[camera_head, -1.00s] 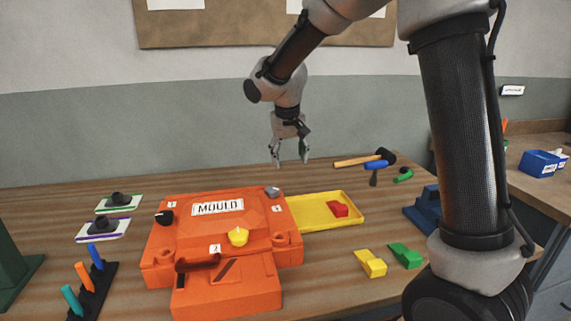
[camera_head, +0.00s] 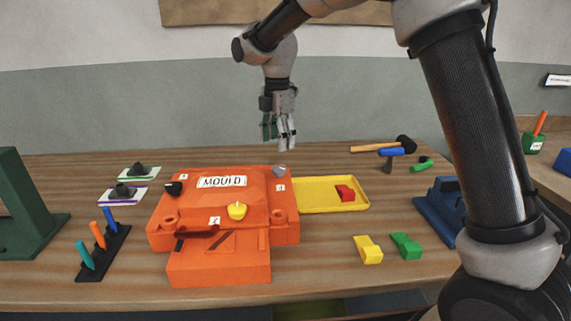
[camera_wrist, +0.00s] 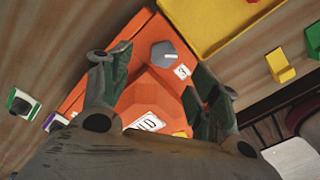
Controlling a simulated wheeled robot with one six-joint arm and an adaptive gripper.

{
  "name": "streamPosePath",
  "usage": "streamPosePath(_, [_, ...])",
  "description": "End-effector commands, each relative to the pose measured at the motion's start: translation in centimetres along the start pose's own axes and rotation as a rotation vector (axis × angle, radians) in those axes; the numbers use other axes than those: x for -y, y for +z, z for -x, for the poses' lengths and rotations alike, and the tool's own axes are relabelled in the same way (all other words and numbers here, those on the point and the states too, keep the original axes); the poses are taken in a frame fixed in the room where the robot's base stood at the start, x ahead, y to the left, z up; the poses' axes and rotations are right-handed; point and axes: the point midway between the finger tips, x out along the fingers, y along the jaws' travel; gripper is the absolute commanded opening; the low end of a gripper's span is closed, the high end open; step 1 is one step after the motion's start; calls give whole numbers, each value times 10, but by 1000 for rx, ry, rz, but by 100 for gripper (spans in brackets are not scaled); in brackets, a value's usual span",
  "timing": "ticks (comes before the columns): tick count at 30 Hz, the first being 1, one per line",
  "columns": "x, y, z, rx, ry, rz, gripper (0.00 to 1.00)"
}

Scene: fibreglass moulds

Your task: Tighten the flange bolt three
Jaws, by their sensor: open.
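The orange mould (camera_head: 215,242) lies on the bench with a "MOULD" label on top. A grey bolt head (camera_head: 279,170) sits at its back right corner, beside a small number tag. In the wrist view the grey bolt (camera_wrist: 164,54) has a tag reading 3 (camera_wrist: 182,71) next to it. A yellow knob (camera_head: 237,211) is at the front by another tag, and a black one (camera_head: 173,188) is at the left. My gripper (camera_head: 280,143) is open and empty, above and behind the mould near the grey bolt. In the wrist view the bolt shows between its fingers (camera_wrist: 160,72).
A yellow tray (camera_head: 318,207) holding a red piece (camera_head: 345,193) is right of the mould. Yellow (camera_head: 368,249) and green (camera_head: 406,246) clips lie in front of it. A mallet (camera_head: 378,147) lies behind. A black rack (camera_head: 112,253) with coloured pegs stands left.

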Motion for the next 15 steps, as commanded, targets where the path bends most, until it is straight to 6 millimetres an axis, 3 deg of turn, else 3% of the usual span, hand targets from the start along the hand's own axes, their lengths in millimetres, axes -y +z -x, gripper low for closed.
streamPosePath(3, [5, -1, -1, -6, -19, 180, 61])
streamPosePath(8, [6, -1, -6, -6, -22, 274, 61])
streamPosePath(15, [7, -1, -45, -6, -24, 276, 61])
